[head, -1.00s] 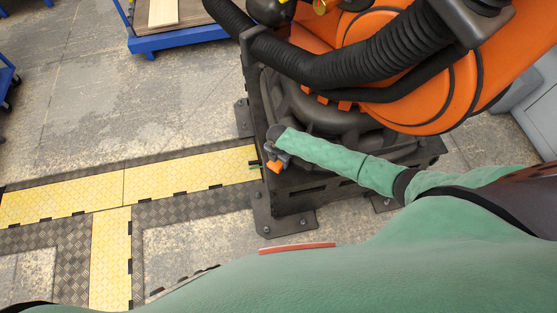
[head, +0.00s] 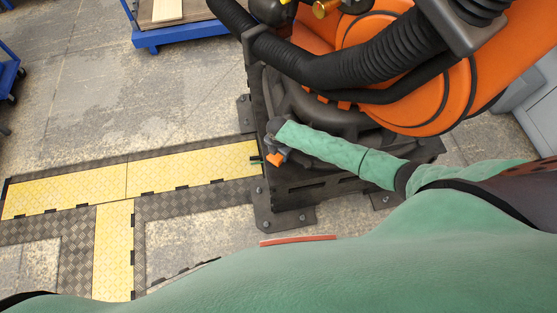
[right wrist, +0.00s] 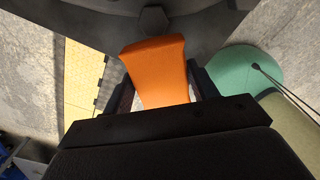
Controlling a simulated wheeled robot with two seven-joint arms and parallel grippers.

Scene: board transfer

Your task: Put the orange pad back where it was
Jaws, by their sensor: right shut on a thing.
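The orange pad (right wrist: 160,75) is a small block held between the fingers of my right gripper (right wrist: 163,88) in the right wrist view. In the head view the orange pad (head: 274,159) shows as a small patch at the end of my green-sleeved right arm. My right gripper (head: 277,156) is there beside the dark base (head: 315,187) of a large orange robot arm, over the end of the yellow floor strip. The gripper is mostly hidden by the sleeve. I cannot tell whether the pad touches anything. My left gripper is not in view.
The large orange robot arm (head: 420,75) with black hoses fills the upper right. Yellow floor plates (head: 190,177) with dark edging run left. A blue cart (head: 185,33) with a board (head: 167,10) stands at the top. Open concrete floor lies between.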

